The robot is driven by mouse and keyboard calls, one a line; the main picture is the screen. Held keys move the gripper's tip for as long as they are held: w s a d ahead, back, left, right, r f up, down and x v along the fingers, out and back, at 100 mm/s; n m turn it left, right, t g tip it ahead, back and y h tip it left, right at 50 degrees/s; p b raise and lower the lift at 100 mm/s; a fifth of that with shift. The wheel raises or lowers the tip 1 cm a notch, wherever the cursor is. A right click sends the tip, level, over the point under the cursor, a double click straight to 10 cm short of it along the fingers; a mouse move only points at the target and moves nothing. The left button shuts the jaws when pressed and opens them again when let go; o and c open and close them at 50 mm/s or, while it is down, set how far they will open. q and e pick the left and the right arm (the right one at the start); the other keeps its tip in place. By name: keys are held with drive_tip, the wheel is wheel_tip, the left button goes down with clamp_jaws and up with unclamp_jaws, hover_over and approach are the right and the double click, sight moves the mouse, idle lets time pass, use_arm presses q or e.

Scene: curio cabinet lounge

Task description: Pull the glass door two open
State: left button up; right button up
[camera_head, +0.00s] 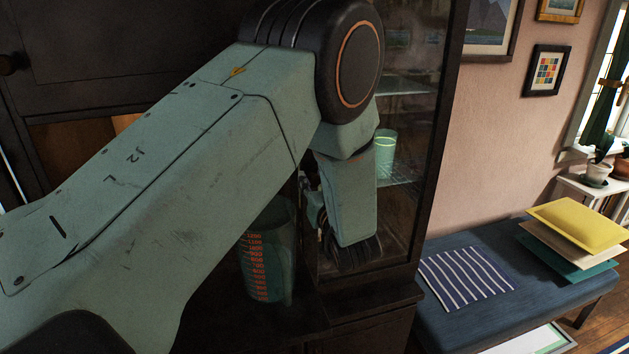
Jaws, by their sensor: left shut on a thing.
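The glass door two (405,215) is a dark-framed glass panel on the right part of the cabinet. Through the glass I see shelves and a pale green tumbler (385,153). My left arm crosses the camera_head view from the lower left, and its left gripper (338,248) points down in front of the door. The gripper is shut at the door's left side, where the handle would be; the handle itself is hidden behind the fingers. How far the door stands open I cannot tell. My right gripper is not in view.
A clear measuring beaker (268,265) with orange marks stands on the cabinet ledge (370,304), close left of my gripper. A blue bench (480,300) with a striped cloth (468,277) and stacked cushions (577,225) stands right of the cabinet.

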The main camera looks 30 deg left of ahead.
use_arm(q)
clamp_jaws()
idle(0.5)
